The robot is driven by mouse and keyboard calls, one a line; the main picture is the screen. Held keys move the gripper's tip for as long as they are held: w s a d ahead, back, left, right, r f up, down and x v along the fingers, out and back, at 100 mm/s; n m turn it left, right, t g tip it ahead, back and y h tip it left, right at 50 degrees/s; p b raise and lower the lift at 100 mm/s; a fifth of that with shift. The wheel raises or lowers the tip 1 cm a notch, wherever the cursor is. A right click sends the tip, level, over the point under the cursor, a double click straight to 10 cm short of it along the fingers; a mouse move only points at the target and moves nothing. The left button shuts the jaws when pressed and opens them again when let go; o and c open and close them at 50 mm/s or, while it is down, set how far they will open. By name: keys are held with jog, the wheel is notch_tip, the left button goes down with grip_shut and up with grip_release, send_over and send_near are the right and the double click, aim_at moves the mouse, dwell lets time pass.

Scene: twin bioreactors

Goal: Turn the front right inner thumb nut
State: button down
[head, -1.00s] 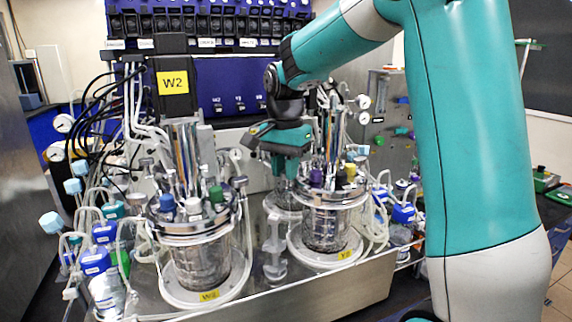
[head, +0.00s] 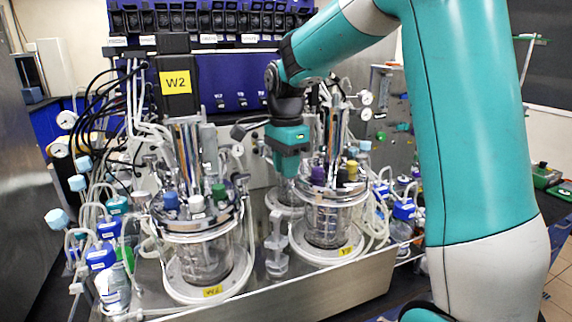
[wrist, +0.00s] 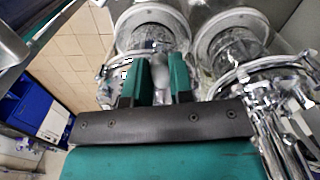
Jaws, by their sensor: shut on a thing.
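My gripper (head: 288,172) points down at the left side of the right glass vessel (head: 328,222), beside its metal head plate. In the wrist view my gripper (wrist: 159,84) has its two teal fingers close together around a small grey metal piece, the thumb nut (wrist: 160,62). The fingers are shut on it at the vessel's clamp ring. Only part of the nut shows between the fingers. In the head view the nut is hidden by the gripper and the vessel's fittings.
The left vessel (head: 205,262) stands nearby with blue, white and green caps. Purple, black and yellow caps (head: 351,170) crowd the right vessel's lid. Tubes and blue-capped bottles (head: 98,256) line the left side. The black W2 box (head: 176,85) stands behind.

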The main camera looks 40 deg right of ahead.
jog(key=shift+r, duration=0.1)
jog(key=c, duration=1)
grip_release()
notch_tip(320, 180, up, 17)
jog(key=b, duration=0.1)
jog(key=shift+r, duration=0.15)
